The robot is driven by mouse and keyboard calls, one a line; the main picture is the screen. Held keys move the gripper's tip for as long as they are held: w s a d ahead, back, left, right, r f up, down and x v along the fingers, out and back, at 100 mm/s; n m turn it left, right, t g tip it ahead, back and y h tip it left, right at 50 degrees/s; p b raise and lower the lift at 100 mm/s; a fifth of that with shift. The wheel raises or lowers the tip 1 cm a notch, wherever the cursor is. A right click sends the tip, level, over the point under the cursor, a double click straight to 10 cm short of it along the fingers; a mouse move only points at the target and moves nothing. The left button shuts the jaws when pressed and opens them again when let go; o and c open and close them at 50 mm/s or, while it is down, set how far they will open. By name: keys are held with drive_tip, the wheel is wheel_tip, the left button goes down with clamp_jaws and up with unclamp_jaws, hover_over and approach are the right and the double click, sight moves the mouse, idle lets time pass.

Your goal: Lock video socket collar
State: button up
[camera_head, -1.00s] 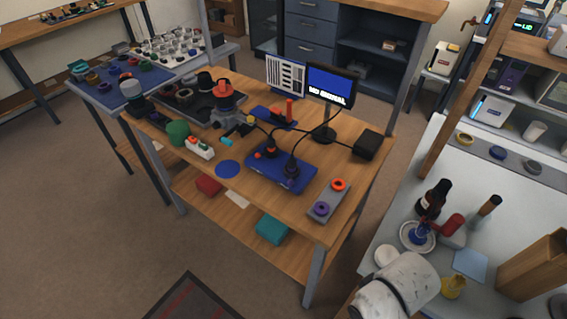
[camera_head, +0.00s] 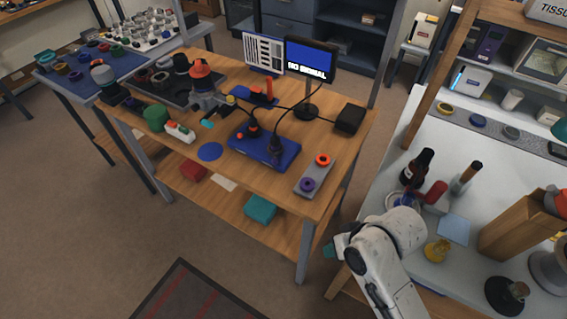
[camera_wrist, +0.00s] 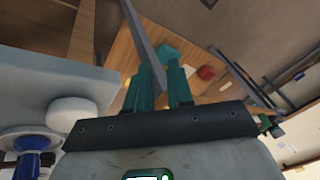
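A blue socket box (camera_head: 264,151) lies on the wooden bench. Two black plugs with cables stand on it, one near its left end (camera_head: 253,130) and one near its right (camera_head: 276,145). An orange part (camera_head: 240,135) shows beside the left plug. Which part is the video socket collar is too small to tell. The monitor (camera_head: 310,62) behind reads NO SIGNAL. My gripper (camera_head: 329,251) hangs low at right front, away from the box, beside the white counter. In the wrist view its two teal fingers (camera_wrist: 163,72) stand slightly apart with nothing visible between them.
A grey strip (camera_head: 315,177) with an orange and a purple ring lies at the bench's right end. A black box (camera_head: 349,119) sits behind it. The white counter (camera_head: 399,150) with bottles stands at right. Open floor lies in front of the bench.

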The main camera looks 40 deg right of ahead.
sight(277, 163)
drive_tip(key=w+m+t, duration=0.1)
drive_tip(key=w, duration=0.1)
drive_tip(key=w+d+r+m+t, duration=0.1)
drive_tip(key=w+m, duration=0.1)
drive_tip(key=w+d+r+m+t+y, duration=0.1)
drive_tip(key=w, duration=0.1)
drive_tip(key=shift+w+d+r+m+t+b, duration=0.1)
drive_tip(key=shift+w+r+m+t+b, duration=0.2)
drive_tip(key=shift+m+b, duration=0.1)
drive_tip(key=shift+c, duration=1.4)
drive_tip(key=w+d+r+m+t, duration=0.1)
drive_tip(key=w+r+m, duration=0.1)
drive_tip(key=w+d+r+m+t, duration=0.3)
drive_tip(key=r+m, duration=0.1)
drive_tip(key=shift+w+d+t+b, duration=0.2)
drive_tip(key=shift+w+t+b, duration=0.1)
drive_tip(key=shift+w, duration=0.1)
clamp_jaws()
drive_tip(key=x, duration=1.4)
drive_tip(key=shift+w+r+p, duration=0.15)
drive_tip(key=shift+r+p, duration=0.25)
drive_tip(key=shift+a+r+m+p, duration=0.1)
drive_tip(key=shift+a+m+p, duration=0.2)
drive_tip(key=shift+p, duration=0.1)
